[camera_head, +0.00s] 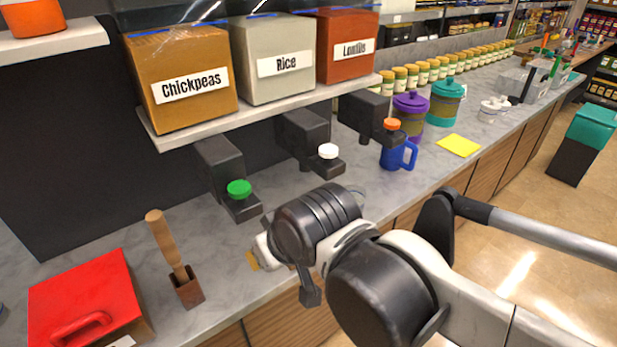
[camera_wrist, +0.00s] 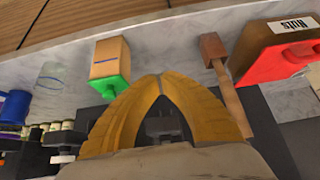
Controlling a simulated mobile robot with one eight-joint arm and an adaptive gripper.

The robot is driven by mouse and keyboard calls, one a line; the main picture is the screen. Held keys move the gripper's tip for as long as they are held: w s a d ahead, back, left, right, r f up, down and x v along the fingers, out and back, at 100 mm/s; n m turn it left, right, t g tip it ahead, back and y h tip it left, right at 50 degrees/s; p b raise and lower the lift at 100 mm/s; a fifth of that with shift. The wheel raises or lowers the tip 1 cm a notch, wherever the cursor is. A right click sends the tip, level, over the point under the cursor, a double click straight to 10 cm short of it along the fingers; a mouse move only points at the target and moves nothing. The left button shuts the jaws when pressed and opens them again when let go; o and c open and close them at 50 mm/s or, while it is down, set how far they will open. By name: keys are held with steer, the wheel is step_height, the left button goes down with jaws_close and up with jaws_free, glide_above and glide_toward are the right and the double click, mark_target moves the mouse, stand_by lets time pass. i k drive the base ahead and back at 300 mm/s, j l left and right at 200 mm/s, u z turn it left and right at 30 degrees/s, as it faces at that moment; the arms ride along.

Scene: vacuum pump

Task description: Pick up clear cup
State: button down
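The clear cup (camera_wrist: 52,76) stands on the marble counter at the left of the wrist view. In the head view my arm hides most or all of it; only a thin bluish curved edge shows beside the arm. My gripper (camera_wrist: 159,78) has yellow fingers whose tips meet, with nothing visible between them. In the wrist view the cup is apart from the fingers, to their left. In the head view the yellow fingertip of my gripper (camera_head: 253,261) is over the counter, left of my wrist.
A tan box with a green lid (camera_wrist: 109,58) stands between the cup and my fingers in the wrist view.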

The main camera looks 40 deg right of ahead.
mark_target(357, 192)
steer(key=j+z, duration=0.25)
steer(key=j, duration=0.2)
steer(key=k+j+z, duration=0.25)
steer(key=j, duration=0.2)
steer(key=j+z, duration=0.25)
steer(key=j, duration=0.2)
steer(key=i+l, duration=0.2)
steer(key=i, duration=0.2)
